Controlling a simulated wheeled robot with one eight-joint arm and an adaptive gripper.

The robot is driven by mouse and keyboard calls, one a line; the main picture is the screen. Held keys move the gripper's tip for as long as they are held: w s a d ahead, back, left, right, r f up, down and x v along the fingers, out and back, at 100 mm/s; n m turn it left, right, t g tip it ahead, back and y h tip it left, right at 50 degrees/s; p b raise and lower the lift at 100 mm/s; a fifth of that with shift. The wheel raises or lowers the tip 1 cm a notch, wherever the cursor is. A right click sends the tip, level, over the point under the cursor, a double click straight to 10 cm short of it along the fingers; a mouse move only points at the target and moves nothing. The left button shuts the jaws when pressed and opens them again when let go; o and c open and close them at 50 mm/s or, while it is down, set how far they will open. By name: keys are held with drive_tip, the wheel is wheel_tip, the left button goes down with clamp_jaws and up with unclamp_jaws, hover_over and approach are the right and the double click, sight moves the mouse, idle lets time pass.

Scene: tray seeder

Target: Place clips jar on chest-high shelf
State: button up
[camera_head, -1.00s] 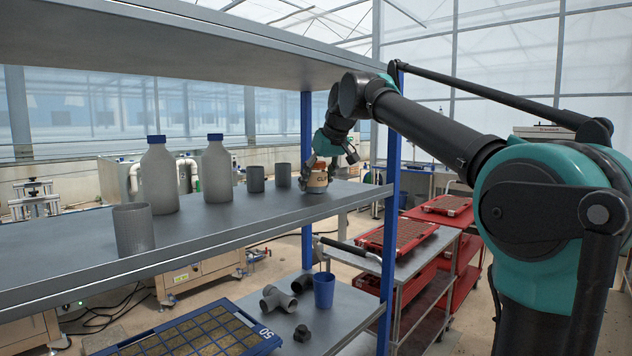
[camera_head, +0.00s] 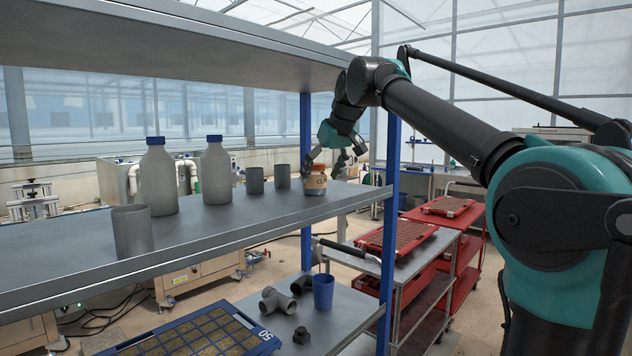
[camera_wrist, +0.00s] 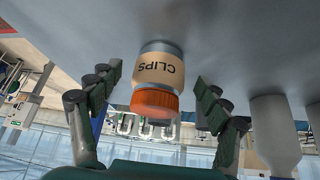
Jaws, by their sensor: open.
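The clips jar (camera_head: 315,184) stands on the chest-high shelf (camera_head: 215,225), near its right end by the blue post. In the wrist view the clips jar (camera_wrist: 157,75) shows an orange lid and a tan label reading CLIPS. My gripper (camera_head: 335,158) is just above and to the right of the jar in the head view. In the wrist view my gripper (camera_wrist: 158,88) has its fingers spread wide on both sides of the jar, with gaps between them and it. The jar looks upright and rests on the shelf surface.
Two grey bottles with blue caps (camera_head: 216,172) and several grey cups (camera_head: 133,232) stand left of the jar. An upper shelf board (camera_head: 180,45) is overhead. A blue post (camera_head: 391,190) stands close to my arm. The shelf's front middle is clear.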

drive_tip(key=s+d, duration=0.2)
drive_tip(key=s, duration=0.1)
drive_tip(key=s+d, duration=0.4)
drive_tip(key=s, duration=0.1)
drive_tip(key=shift+s+d, duration=0.35)
